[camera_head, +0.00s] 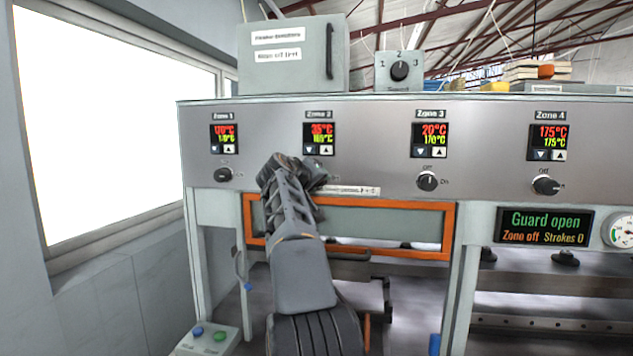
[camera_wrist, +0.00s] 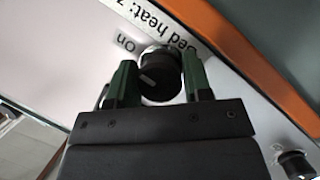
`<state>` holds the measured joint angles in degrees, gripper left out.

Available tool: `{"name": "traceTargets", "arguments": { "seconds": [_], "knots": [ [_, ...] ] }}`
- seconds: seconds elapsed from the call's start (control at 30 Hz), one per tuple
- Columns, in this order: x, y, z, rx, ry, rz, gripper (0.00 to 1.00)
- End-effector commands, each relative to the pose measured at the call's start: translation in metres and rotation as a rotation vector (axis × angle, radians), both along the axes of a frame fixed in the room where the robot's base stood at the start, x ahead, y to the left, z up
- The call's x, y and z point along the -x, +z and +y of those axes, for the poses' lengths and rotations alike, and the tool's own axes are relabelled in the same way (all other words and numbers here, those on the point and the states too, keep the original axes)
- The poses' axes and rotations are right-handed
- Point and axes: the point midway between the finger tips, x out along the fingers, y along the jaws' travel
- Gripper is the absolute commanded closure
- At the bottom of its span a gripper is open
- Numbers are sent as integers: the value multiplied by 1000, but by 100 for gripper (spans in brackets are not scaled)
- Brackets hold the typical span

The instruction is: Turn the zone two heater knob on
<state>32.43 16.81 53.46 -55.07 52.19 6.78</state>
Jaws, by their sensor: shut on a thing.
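The zone two heater knob (camera_wrist: 158,78) is a round black knob with a pale mark on its face. It sits between the two green-edged fingers of my gripper (camera_wrist: 155,85) in the wrist view, and the gripper is shut on it. An "On" label lies beside the knob. In the head view my gripper (camera_head: 305,172) is at the panel below the Zone 2 display (camera_head: 319,140). My arm and gripper hide the knob there. The Zone 2 display shows a red 35°C over a green line that is hard to read.
Similar knobs sit under Zone 1 (camera_head: 223,175), Zone 3 (camera_head: 428,181) and Zone 4 (camera_head: 546,186). An orange-framed guard (camera_head: 449,230) is below the panel. A status screen (camera_head: 544,226) reads "Guard open" and "Zone off Strokes 0". A selector knob (camera_head: 400,71) stands above the panel.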

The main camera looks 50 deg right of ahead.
Motion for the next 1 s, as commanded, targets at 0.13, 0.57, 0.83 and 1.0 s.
{"name": "traceTargets", "arguments": {
  "seconds": [0.13,0.57,0.83,1.0],
  "knots": [
    [1,4,0,5,-1,-8,78],
    [0,1,1,2,1,-3,32],
    [1,1,7,2,2,-1,32],
    [8,5,32,3,4,-4,32]
  ]
}}
